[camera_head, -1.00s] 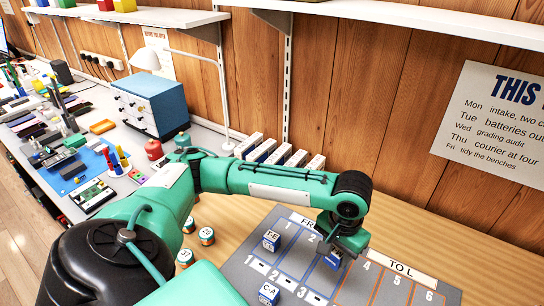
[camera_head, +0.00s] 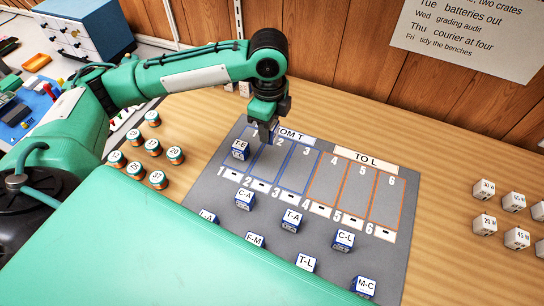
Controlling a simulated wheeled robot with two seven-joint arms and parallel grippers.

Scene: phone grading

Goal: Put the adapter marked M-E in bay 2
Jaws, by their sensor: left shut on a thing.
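My left gripper (camera_head: 268,134) points down over the far end of bays 1 and 2 on the grey mat (camera_head: 220,180). It is shut on a small adapter, mostly hidden by the fingers; I cannot read its mark, and no M-E mark shows elsewhere. I cannot tell whether the adapter touches the mat. Bay 2 (camera_head: 265,166) is outlined in blue, and its visible part is bare. An adapter marked T-E (camera_head: 239,150) stands in bay 1, just left of the gripper. My right gripper is not in view.
More adapters stand in front of the bays: C-A (camera_head: 244,201), T-A (camera_head: 291,221), C-L (camera_head: 343,241), F-M (camera_head: 254,242), T-L (camera_head: 305,263) and M-C (camera_head: 364,287). Bays 3 to 6 look empty. Round weights (camera_head: 153,146) stand left, white cubes (camera_head: 485,225) right.

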